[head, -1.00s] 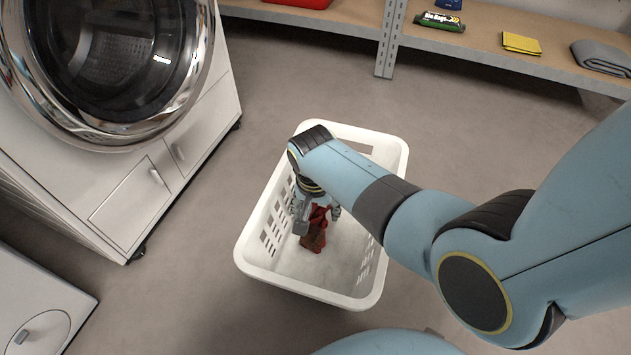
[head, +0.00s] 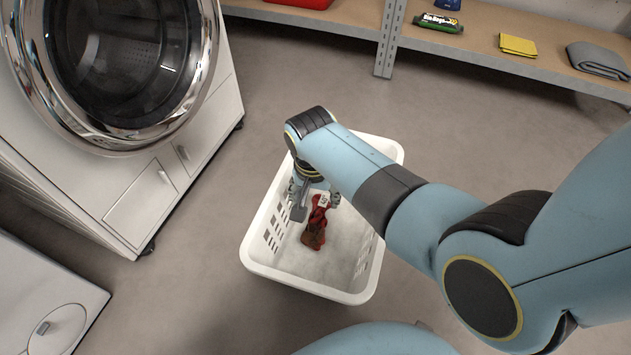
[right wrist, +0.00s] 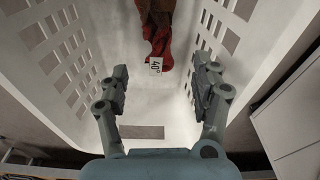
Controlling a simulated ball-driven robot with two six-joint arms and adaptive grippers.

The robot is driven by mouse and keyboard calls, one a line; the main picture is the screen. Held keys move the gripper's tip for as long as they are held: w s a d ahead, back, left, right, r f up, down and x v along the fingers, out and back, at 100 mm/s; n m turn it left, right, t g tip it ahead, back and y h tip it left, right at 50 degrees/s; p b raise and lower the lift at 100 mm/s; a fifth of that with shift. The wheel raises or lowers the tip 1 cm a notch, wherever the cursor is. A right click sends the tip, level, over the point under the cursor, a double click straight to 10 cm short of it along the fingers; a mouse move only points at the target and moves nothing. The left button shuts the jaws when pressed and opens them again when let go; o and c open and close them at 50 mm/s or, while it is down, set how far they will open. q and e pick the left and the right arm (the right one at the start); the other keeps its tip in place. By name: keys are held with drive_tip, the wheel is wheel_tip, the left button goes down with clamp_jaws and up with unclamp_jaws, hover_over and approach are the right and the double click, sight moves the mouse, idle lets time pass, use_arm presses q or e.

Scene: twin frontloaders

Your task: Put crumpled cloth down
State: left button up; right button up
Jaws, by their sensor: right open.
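A crumpled red and brown cloth (head: 315,224) with a white tag lies on the floor of the white laundry basket (head: 262,263). In the right wrist view the cloth (right wrist: 158,32) is at the top middle, its tag reading 40°. My right gripper (head: 317,200) is over the basket, reaching down inside it. In the right wrist view its two fingers (right wrist: 161,85) are wide apart with nothing between them, and the cloth lies beyond the fingertips. Part of the basket's far right side is hidden behind my arm. My left gripper is not in view.
A front-loading washer (head: 165,190) with a round glass door stands on the left. Another white machine (head: 70,290) is at the lower left. A shelf (head: 470,51) at the back holds a yellow cloth (head: 518,45) and a folded grey cloth (head: 598,58). Floor around the basket is clear.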

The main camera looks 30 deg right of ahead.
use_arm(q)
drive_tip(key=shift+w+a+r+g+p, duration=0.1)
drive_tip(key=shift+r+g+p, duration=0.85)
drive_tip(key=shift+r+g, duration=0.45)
use_arm(e)
drive_tip(key=shift+s+a+r, duration=0.1)
drive_tip(key=shift+s+r, duration=0.1)
drive_tip(key=shift+r, duration=1.5)
drive_tip(key=s+d+r+n+t, duration=0.1)
drive_tip(key=s+d+n, duration=0.15)
drive_tip(key=s, duration=0.35)
drive_tip(key=s+d+r+n+t, duration=0.1)
drive_tip(key=s+d+r+t, duration=0.1)
drive_tip(key=s+d, duration=0.3)
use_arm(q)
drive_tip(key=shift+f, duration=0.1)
use_arm(e)
drive_tip(key=s+a+r+n+t+y, duration=0.1)
drive_tip(key=s+r+n, duration=0.4)
drive_tip(key=s+r, duration=0.5)
wheel_tip(320, 180, up, 3)
drive_tip(key=shift+r+n+t, duration=0.1)
drive_tip(key=shift+n+t, duration=0.25)
drive_tip(key=shift+t, duration=0.55)
